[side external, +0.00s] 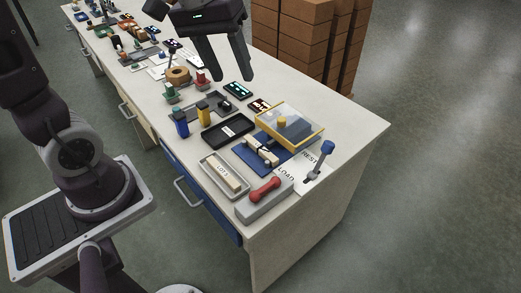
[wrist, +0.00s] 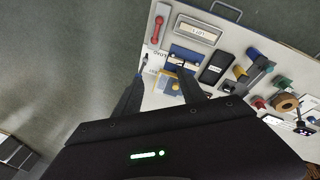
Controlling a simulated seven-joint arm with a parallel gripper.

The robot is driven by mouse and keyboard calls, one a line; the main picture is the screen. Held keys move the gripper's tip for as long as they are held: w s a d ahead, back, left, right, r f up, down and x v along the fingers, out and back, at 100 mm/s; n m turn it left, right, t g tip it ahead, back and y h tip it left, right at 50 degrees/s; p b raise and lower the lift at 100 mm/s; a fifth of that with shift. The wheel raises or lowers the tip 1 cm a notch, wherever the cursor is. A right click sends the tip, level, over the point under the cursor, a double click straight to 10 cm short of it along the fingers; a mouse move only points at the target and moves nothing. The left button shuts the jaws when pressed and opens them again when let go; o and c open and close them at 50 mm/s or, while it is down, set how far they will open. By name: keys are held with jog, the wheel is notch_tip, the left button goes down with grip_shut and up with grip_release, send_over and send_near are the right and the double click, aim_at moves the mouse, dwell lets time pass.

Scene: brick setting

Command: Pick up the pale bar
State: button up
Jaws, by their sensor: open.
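A pale bar (side external: 225,180) with dark lettering lies in a shallow light tray (side external: 207,162) near the table's front edge. It also shows in the wrist view (wrist: 198,30), at the top. Another pale piece (side external: 262,150) with dark parts across it sits on a blue base (side external: 243,157) just right of the tray. My gripper (side external: 231,84) is high above the table, fingers pointing down, apart and empty. In the wrist view my gripper's fingers (wrist: 160,76) straddle the area around the blue base, well short of the tray.
A yellow-framed clear cover (side external: 290,125) stands at the blue base's back. A grey block with a red handle (side external: 265,190) and a blue-knobbed lever (side external: 322,160) are close by. A black tray (side external: 228,131) and blue and yellow pieces stand left. Boxes are stacked behind the table.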

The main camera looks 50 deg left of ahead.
jog(key=w+a+f+n+g+h, duration=0.1)
jog(key=w+a+f+n, duration=0.1)
jog(key=w+f, duration=0.3)
jog(key=w+a+f+n+g, duration=0.1)
jog(key=w+a+f+n, duration=0.2)
jog(key=w+f, duration=0.15)
jog(key=n+h, duration=0.1)
jog(key=n, duration=0.1)
send_over(260, 147)
jog(key=s, duration=0.2)
notch_tip(260, 147, down, 6)
jog(key=a+f+n, duration=0.1)
jog(key=f, duration=0.3)
jog(key=w+a+f+n, duration=0.1)
jog(key=f+n, duration=0.1)
jog(key=f, duration=0.3)
jog(key=w+a+f+n+g+h, duration=0.1)
jog(key=f+n, duration=0.1)
jog(key=f, duration=0.3)
jog(key=shift+a+f, duration=0.15)
jog(key=shift+a, duration=0.1)
jog(key=x, duration=0.6)
jog(key=shift+d+f, duration=0.25)
jog(key=shift+d, duration=0.2)
grip_shut()
